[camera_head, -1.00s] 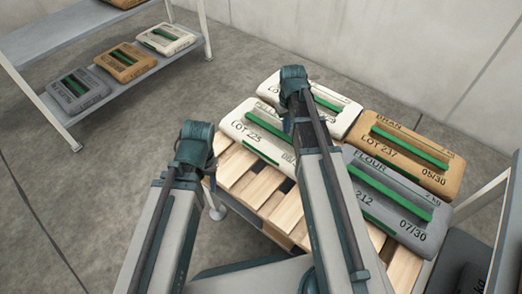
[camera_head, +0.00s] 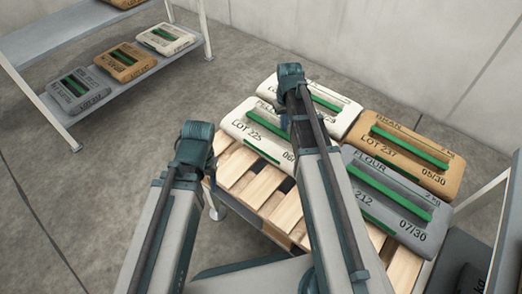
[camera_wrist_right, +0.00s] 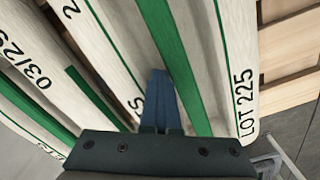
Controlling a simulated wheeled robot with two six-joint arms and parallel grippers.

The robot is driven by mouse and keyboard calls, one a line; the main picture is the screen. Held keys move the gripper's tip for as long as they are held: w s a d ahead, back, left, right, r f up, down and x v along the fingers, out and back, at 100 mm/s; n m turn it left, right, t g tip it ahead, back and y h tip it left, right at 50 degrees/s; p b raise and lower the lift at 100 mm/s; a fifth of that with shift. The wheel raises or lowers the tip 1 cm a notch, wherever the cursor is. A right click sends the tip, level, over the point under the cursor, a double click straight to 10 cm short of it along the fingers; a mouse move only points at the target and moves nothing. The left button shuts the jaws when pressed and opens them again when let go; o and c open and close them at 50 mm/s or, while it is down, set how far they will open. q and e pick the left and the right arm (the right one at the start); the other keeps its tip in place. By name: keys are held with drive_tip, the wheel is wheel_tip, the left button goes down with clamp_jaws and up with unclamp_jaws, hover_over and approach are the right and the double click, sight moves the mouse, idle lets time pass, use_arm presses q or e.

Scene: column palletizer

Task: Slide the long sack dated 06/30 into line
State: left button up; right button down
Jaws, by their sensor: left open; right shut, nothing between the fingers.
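The long cream sack marked LOT 225 (camera_head: 240,131) lies on the pallet's left side, its date partly hidden by my right arm so only "06" shows. It fills the middle of the right wrist view (camera_wrist_right: 225,60). My right gripper (camera_wrist_right: 160,75) is shut with nothing in it; its blue fingers reach down over this sack beside a green stripe. Whether they touch it I cannot tell. My left gripper (camera_head: 211,172) is open, just left of the pallet's edge and mostly hidden by its wrist.
The wooden pallet (camera_head: 237,172) has bare slats in front. Another cream sack (camera_head: 345,108) lies behind, a brown BRAN sack (camera_head: 435,180) at right, a grey FLOUR sack (camera_head: 405,232) in front of it. A shelf (camera_head: 50,45) with several small sacks stands at left.

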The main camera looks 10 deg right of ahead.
drive_tip(key=shift+w, duration=0.1)
drive_tip(key=shift+w+d, duration=0.35)
drive_tip(key=shift+d, duration=0.2)
drive_tip(key=shift+s+a, duration=0.15)
drive_tip(key=shift+s+a, duration=0.15)
drive_tip(key=shift+a, duration=0.05)
wheel_tip(320, 180, up, 8)
drive_tip(key=p, duration=0.8)
